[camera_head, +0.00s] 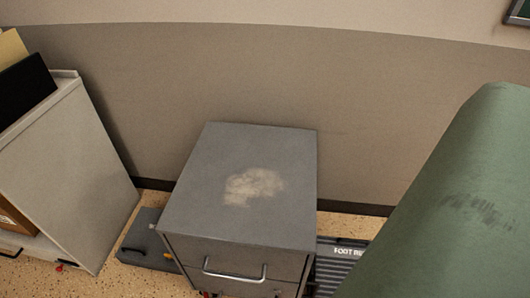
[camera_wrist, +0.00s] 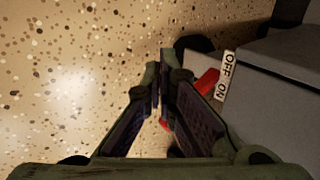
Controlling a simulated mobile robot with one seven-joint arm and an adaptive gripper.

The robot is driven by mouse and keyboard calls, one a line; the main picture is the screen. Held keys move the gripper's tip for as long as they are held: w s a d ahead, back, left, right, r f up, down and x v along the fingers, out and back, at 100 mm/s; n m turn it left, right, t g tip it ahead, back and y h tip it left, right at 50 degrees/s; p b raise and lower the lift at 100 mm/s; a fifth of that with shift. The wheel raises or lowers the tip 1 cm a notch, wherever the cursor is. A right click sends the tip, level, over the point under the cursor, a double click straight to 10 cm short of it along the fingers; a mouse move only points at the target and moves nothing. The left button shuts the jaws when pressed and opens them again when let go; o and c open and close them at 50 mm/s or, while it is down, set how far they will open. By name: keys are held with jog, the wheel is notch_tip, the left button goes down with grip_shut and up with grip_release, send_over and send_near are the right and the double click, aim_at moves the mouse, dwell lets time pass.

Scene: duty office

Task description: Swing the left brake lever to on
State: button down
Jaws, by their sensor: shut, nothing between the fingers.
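In the wrist view a red brake lever (camera_wrist: 206,82) sits at the lower edge of a grey cabinet, beside a white label (camera_wrist: 226,75) reading OFF and ON. I cannot tell which word the lever points to. A dark round shape, perhaps a caster, is above it. My gripper (camera_wrist: 160,76) is shut and empty, its tips just left of the lever; the right finger hides part of that area. A small red bit (camera_wrist: 164,123) shows between the fingers. In the head view the grey drawer cabinet (camera_head: 240,150) stands against the wall; its brake levers are barely visible at the bottom edge.
A pale cabinet (camera_head: 75,170) with a red lever (camera_head: 59,267) low down stands at left. A flat grey box (camera_head: 147,240) lies between the cabinets. A dark ribbed footrest (camera_head: 335,265) is at right. Speckled floor (camera_wrist: 70,80) is open left of my gripper.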

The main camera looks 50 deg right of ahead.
jog(key=s+a+r+p, duration=0.4)
jog(key=a+r+p, duration=0.1)
jog(key=a+r, duration=0.1)
jog(key=shift+s+a+p, duration=0.2)
jog(key=shift+s+p, duration=0.15)
dwell(0.5)
dwell(0.5)
